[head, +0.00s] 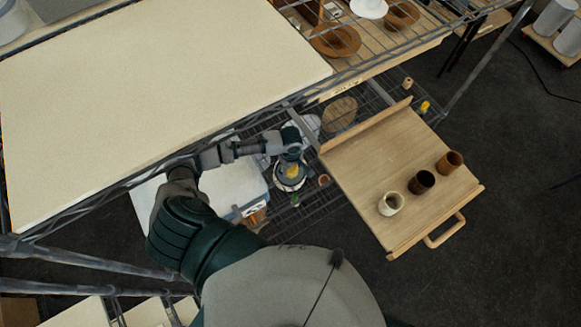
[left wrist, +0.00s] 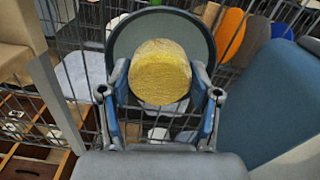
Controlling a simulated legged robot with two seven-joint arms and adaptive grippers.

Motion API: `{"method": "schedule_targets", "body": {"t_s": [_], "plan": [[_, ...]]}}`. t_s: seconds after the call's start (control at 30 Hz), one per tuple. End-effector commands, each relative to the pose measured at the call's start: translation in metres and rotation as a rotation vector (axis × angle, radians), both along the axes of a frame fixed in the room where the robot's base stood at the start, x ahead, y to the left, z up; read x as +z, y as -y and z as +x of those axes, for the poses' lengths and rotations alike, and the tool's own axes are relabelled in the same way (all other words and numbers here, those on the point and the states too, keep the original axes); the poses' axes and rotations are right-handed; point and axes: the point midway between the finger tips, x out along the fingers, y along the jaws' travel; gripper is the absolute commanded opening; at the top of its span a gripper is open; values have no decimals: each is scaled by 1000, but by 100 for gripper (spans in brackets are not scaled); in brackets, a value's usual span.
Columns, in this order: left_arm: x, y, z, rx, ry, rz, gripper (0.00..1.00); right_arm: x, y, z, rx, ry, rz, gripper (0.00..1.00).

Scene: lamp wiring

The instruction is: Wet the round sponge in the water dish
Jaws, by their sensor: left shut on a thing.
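The round yellow sponge (left wrist: 160,72) is between the fingertips of my left gripper (left wrist: 160,92), which is shut on it. The sponge shows small in the head view (head: 292,170), below the end of my left gripper (head: 290,155). A round dark dish (left wrist: 122,38) with a grey-green rim lies behind the sponge in the left wrist view. The dish also shows around the sponge in the head view (head: 289,184), on the lower wire shelf. I cannot tell whether the sponge touches the dish or any water. My right gripper is not in view.
A wire shelf (head: 318,205) holds the dish, with a blue-and-white box (head: 233,185) to its left. A wooden tray (head: 378,168) with three small cups stands to the right. A wide cream board (head: 150,85) covers the upper shelf above my left arm.

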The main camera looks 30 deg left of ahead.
Motion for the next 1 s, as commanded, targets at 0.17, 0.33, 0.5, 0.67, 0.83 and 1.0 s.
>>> {"method": "schedule_targets", "body": {"t_s": [0.17, 0.33, 0.5, 0.67, 0.83, 1.0], "plan": [[-2, 0, -1, -1, -3, 0, 35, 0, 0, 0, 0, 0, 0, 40], [-2, 0, -1, -1, -4, 0, 35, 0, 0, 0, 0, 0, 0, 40], [-3, 0, -2, -1, -5, 1, 35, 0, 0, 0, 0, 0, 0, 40], [4, 0, -2, -1, -4, -1, 35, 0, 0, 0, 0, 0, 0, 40], [21, 0, -1, 0, -2, 0, 35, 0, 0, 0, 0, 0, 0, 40], [36, 0, -1, 0, 0, -1, 35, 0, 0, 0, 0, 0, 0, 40]]}}
